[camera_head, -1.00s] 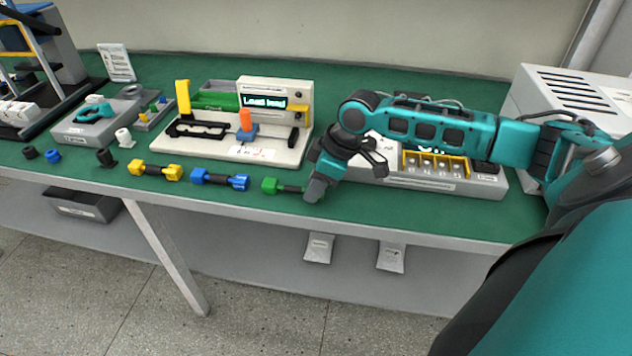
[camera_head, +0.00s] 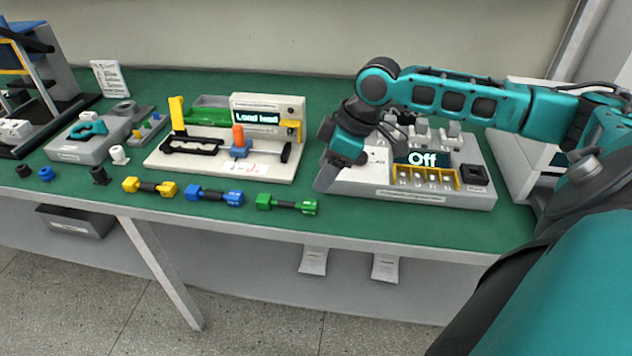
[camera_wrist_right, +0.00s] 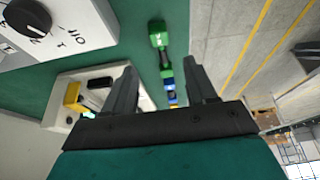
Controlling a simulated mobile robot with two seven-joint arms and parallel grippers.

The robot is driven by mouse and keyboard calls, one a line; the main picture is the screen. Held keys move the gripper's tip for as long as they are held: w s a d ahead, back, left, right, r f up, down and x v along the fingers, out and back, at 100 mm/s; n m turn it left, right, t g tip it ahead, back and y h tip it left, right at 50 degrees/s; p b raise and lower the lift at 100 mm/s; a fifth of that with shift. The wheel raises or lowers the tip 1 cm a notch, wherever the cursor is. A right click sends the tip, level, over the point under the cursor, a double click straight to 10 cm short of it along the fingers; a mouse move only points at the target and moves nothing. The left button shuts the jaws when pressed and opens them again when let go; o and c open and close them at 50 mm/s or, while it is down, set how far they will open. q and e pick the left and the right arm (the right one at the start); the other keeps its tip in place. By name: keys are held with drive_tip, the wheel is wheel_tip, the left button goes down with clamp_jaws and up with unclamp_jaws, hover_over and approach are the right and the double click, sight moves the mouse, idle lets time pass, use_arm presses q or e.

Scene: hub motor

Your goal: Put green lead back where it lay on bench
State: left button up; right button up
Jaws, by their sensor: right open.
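The green lead (camera_head: 287,203), with green ends and a dark middle, lies on the front part of the green bench (camera_head: 232,209). It is to the right of the blue lead (camera_head: 214,196) and the yellow lead (camera_head: 150,187). My right gripper (camera_head: 325,186) is to the right of the green lead, apart from it, open and empty. In the right wrist view the green lead (camera_wrist_right: 158,38) shows beyond the fingers (camera_wrist_right: 156,88), with nothing between them. My left gripper is not in view.
A test fixture (camera_head: 225,165) with a "Load lead" display stands behind the leads. A grey unit (camera_head: 340,185) reading "Off" is close behind my right gripper. Small black, blue and white parts lie at left. The bench's front edge is close to the leads.

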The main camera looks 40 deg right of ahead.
drive_tip(key=v, duration=0.2)
drive_tip(key=shift+s+d+r, duration=0.1)
drive_tip(key=shift+s+r, duration=0.05)
drive_tip(key=shift+r, duration=0.2)
drive_tip(key=s+a+f, duration=0.4)
drive_tip(key=a+f, duration=0.2)
drive_tip(key=a, duration=0.2)
drive_tip(key=s+a+f, duration=0.4)
drive_tip(key=a+f, duration=0.2)
drive_tip(key=a, duration=0.2)
drive_tip(key=s+f+m+h, duration=0.25)
drive_tip(key=s+m, duration=0.35)
drive_tip(key=s, duration=0.4)
drive_tip(key=w+a+f+t+y, duration=0.1)
drive_tip(key=w+a+f+t, duration=0.1)
drive_tip(key=w+f+t, duration=0.5)
drive_tip(key=shift+w+a+f+p, duration=0.25)
drive_tip(key=shift+w+p, duration=0.05)
drive_tip(key=shift+p, duration=0.1)
